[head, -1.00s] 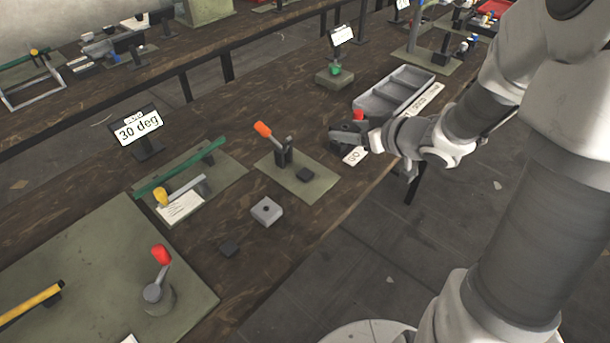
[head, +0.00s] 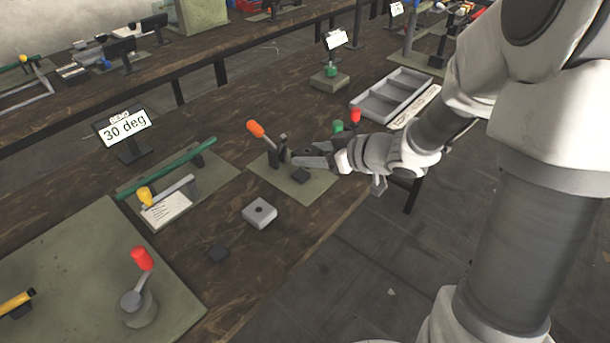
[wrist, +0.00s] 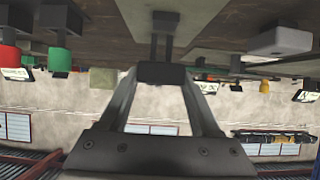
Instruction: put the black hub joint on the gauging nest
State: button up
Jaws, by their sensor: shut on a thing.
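My gripper (head: 308,158) is over the right side of a green plate with an orange-handled lever (head: 262,134). In the wrist view its fingers close on a small dark block (wrist: 160,73), seemingly the black hub joint; in the head view the fingers mostly hide it. A pale grey square block with a round hole (head: 260,213) stands on the bench to the lower left, apart from the gripper. It may be the gauging nest; I cannot tell for sure.
A red-handled crank (head: 140,275) stands at lower left. Red (head: 356,116) and green (head: 338,126) knobs stand close behind my wrist, before a grey divided tray (head: 362,103).

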aim_at(305, 177)
jog(key=shift+x, duration=1.05)
jog(key=shift+a+f+b, duration=0.1)
jog(key=shift+f+b, duration=0.15)
jog(key=shift+b, duration=0.05)
jog(key=shift+f+b, duration=1)
jog(key=shift+f, duration=0.75)
jog(key=shift+s+f, duration=0.1)
jog(key=shift+f, duration=0.1)
jog(key=o, duration=1.4)
jog(key=shift+c, duration=0.2)
